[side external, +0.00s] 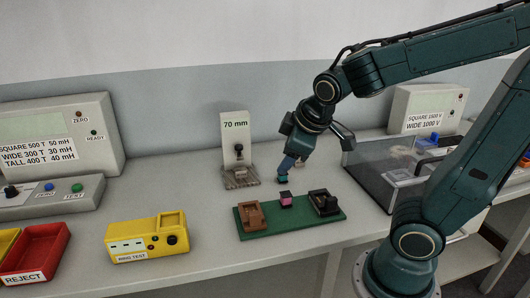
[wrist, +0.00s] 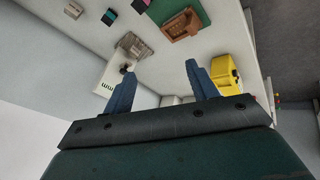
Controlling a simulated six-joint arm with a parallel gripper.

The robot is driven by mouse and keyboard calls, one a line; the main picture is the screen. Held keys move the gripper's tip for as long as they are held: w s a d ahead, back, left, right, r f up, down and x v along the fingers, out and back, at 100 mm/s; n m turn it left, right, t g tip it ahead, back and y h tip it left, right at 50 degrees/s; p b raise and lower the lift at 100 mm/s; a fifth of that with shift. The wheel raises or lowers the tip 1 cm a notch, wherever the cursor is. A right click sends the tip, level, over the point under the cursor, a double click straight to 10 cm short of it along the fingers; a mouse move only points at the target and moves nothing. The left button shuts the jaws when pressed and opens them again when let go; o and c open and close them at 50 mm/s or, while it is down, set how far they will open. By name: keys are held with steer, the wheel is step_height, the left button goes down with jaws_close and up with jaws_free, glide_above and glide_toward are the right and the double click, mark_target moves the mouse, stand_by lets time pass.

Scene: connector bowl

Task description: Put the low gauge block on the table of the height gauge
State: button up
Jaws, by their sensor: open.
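The height gauge (side external: 235,140) stands left of my gripper, with a "70 mm" display and a grey-brown table (side external: 241,182) at its foot. It also shows in the wrist view (wrist: 107,82). A teal and dark block (side external: 283,180) sits on the bench below my gripper (side external: 288,167), and it shows at the top of the wrist view (wrist: 109,17). A small grey-beige block (wrist: 73,9) lies beyond it there. No label shows which is the low gauge block. My gripper is open in the wrist view (wrist: 159,66), with nothing between its fingers.
A green board (side external: 290,222) holds a brown fixture (side external: 251,216), a pink and black block (side external: 286,199) and a black fixture (side external: 323,202). A yellow ring tester (side external: 146,238) stands left. A clear-walled box (side external: 384,174) is close on the right.

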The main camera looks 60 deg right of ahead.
steer(key=s+a+r+m+y, duration=0.2)
steer(key=s+a, duration=0.3)
steer(key=s, duration=0.5)
steer(key=shift+a+r+m+y, duration=0.25)
steer(key=shift+r+m+y, duration=0.15)
steer(key=shift+r+m, duration=0.4)
